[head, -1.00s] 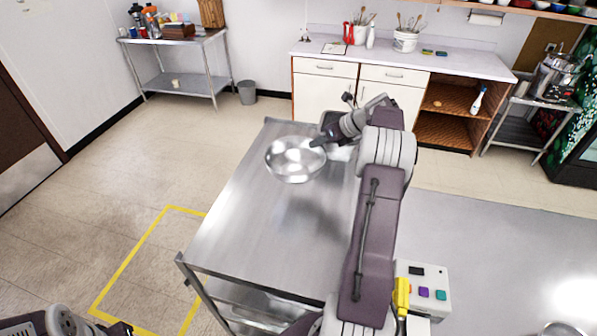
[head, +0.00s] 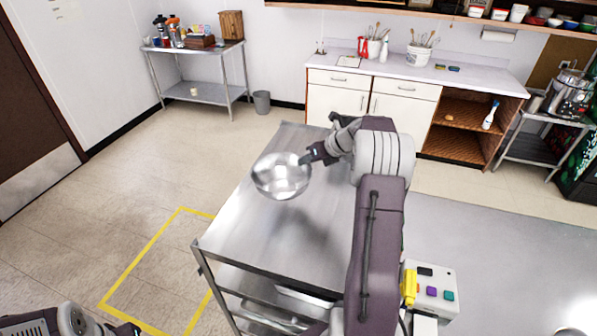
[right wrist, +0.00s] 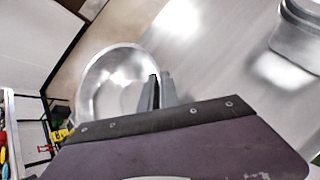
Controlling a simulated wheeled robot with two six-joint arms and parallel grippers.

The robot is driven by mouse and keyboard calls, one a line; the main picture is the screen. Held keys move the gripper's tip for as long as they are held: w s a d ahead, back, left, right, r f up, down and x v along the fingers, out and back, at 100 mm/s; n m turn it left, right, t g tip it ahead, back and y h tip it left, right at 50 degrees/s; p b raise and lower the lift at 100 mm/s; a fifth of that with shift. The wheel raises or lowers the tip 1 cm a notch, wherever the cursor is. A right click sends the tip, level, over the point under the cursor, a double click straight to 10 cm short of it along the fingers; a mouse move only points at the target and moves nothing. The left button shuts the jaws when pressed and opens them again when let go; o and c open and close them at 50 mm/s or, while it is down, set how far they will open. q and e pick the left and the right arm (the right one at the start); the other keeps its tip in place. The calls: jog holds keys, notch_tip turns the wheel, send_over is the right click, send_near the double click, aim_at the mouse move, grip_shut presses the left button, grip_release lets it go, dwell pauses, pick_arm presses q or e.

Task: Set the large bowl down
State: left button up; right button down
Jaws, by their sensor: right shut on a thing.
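The large bowl (head: 276,184) is shiny round metal. In the head view it shows over the far half of the steel table (head: 240,232), close to its left edge. A dark soft shadow lies on the tabletop to its lower right, and the bowl looks held above the surface. My right gripper (head: 307,159) is shut on the right side of the bowl's rim. In the right wrist view the bowl (right wrist: 100,88) is left of the fingers (right wrist: 157,92), with its inside showing empty. Part of my left arm shows at the bottom left corner; its gripper's jaws cannot be made out.
The tabletop in front of the bowl is clear. The right wrist view shows another metal vessel (right wrist: 298,38) at upper right. A control box (head: 431,287) stands beside my right arm. A cabinet counter (head: 400,83) and a side table (head: 205,93) stand behind.

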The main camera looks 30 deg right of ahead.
aim_at(296, 171)
jog(key=w, duration=0.1)
jog(key=w+a+f, duration=0.1)
jog(key=w+f, duration=0.1)
jog(key=shift+w+a+f+p, duration=0.2)
jog(key=shift+w+a+p, duration=0.1)
jog(key=shift+w+p, duration=0.1)
notch_tip(296, 171, down, 4)
jog(key=shift+s+r+p, duration=0.15)
jog(key=shift+r+p, duration=0.1)
jog(key=shift+p, duration=0.05)
jog(key=shift+f, duration=0.3)
jog(key=shift+f, duration=0.1)
jog(key=c, duration=1.6)
grip_release()
